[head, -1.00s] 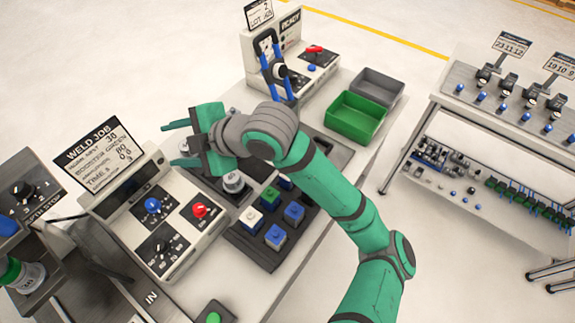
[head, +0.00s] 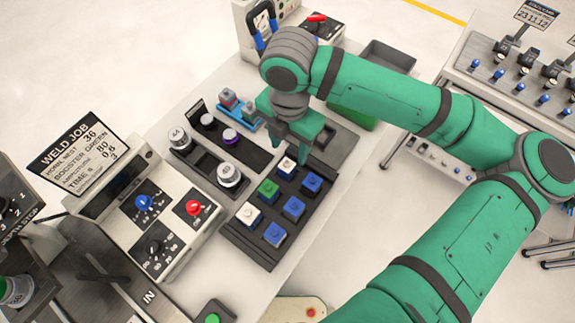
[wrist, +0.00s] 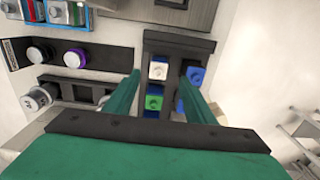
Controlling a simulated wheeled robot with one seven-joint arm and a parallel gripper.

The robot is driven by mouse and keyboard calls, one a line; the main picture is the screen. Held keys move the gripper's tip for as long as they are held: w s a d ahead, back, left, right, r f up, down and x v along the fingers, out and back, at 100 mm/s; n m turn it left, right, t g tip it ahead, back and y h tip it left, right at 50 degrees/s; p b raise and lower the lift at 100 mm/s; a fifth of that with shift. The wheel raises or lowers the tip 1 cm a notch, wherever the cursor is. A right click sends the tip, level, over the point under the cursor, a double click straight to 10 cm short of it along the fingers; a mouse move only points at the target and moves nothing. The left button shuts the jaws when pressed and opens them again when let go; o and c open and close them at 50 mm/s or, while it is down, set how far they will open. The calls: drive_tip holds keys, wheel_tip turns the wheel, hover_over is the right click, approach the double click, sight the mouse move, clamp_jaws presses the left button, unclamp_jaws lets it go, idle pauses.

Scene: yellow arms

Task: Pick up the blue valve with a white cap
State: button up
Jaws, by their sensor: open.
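Blue valves with coloured caps sit in a dark tray (head: 238,240). One white-capped valve (head: 287,164) is at the tray's far end; in the wrist view (wrist: 158,71) its blue body shows under the white cap. A second white-capped valve (head: 250,213) sits at the near left of the tray. My gripper (head: 290,152) points down over the far end of the tray, open and empty. In the wrist view its fingertips (wrist: 161,76) appear on either side of the far white cap; I cannot tell the height gap.
A green-capped valve (head: 268,188) and blue-capped valves (head: 293,208) are close beside the white ones. A dark rack with silver pieces (head: 229,175) lies left of the tray. A weld control box (head: 150,215) stands further left. A green bin (head: 352,117) is partly hidden behind my arm.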

sight(287, 162)
wheel_tip(287, 162, down, 4)
drive_tip(key=shift+w+f, duration=0.1)
drive_tip(key=f, duration=0.3)
drive_tip(key=shift+s+a+f, duration=0.2)
drive_tip(key=shift+a, duration=0.05)
drive_tip(key=shift+f, duration=0.55)
drive_tip(key=shift+d, duration=0.1)
drive_tip(key=c, duration=1.2)
